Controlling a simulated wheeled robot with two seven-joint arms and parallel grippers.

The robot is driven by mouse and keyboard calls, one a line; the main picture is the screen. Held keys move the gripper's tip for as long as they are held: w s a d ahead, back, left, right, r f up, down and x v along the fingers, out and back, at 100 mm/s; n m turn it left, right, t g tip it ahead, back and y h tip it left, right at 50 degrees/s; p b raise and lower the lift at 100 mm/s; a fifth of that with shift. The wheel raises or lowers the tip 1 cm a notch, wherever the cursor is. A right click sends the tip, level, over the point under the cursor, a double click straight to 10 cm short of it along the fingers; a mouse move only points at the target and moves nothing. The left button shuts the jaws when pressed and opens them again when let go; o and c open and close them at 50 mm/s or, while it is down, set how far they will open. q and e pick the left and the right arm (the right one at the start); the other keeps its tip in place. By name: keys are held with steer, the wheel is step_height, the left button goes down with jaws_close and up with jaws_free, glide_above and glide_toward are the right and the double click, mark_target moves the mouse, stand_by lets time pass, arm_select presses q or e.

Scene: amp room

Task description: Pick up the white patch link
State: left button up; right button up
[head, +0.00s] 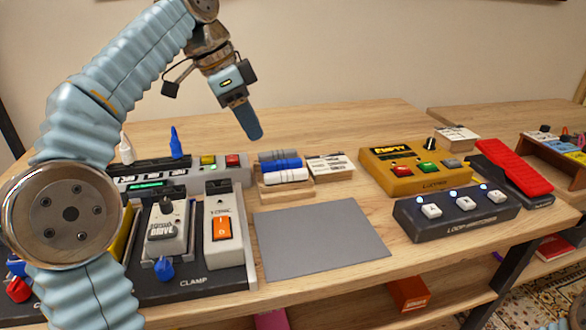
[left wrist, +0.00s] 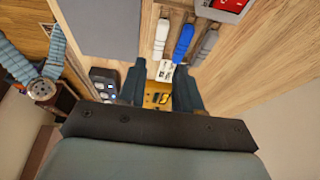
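The white patch link (head: 286,177) lies in front of a blue link (head: 281,165) and a grey link (head: 278,155) on a small wooden rack (head: 299,190). In the left wrist view the white link (left wrist: 161,35) lies beside the blue link (left wrist: 183,42) and the grey link (left wrist: 207,45). My left gripper (head: 248,124) hangs above and behind the rack, apart from the links. Its two fingers (left wrist: 158,84) are spread in the left wrist view, with nothing held between them. My right gripper is not visible.
A grey mat (head: 320,239) lies in front of the rack. A pedalboard (head: 215,284) stands at left, with a powered strip (head: 180,178) behind it. A label card (head: 331,167), a yellow pedal (head: 417,170) and a dark loop switcher (head: 456,212) stand right of the rack.

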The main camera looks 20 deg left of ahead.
arm_select(q)
steer(key=b, duration=0.2)
glide_above(281, 173)
steer(key=s+a, duration=0.2)
steer(key=f, duration=0.6)
steer(key=shift+a, duration=0.2)
steer(key=x, duration=0.5)
steer(key=shift+w+d+f, duration=0.25)
steer(key=shift+w, duration=0.1)
steer(key=shift+c, duration=0.5)
jaws_close()
